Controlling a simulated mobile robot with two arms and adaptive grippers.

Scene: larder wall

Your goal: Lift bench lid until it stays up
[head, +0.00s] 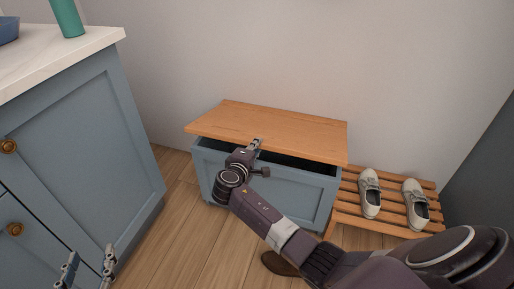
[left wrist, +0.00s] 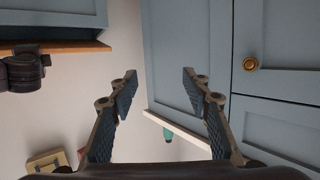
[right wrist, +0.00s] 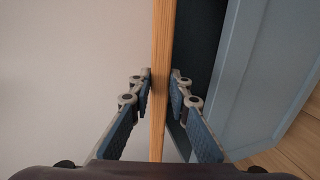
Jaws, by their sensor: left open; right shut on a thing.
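The bench is a blue box (head: 285,190) with a wooden lid (head: 275,125) against the wall. The lid is raised a little at the front, and a dark gap shows under its front edge. My right gripper (head: 256,144) is at the middle of the lid's front edge. In the right wrist view its fingers (right wrist: 160,85) are on both sides of the lid edge (right wrist: 162,60), shut on it. My left gripper (head: 88,268) is open and empty at the lower left, in front of the blue cabinet, away from the bench. Its spread fingers show in the left wrist view (left wrist: 160,85).
A blue cabinet (head: 90,130) with brass knobs and a pale worktop stands at the left. A green vessel (head: 68,18) and a blue bowl (head: 8,30) are on it. A slatted rack (head: 390,212) with pale shoes (head: 370,192) is right of the bench. A brown shoe (head: 280,264) lies on the floor.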

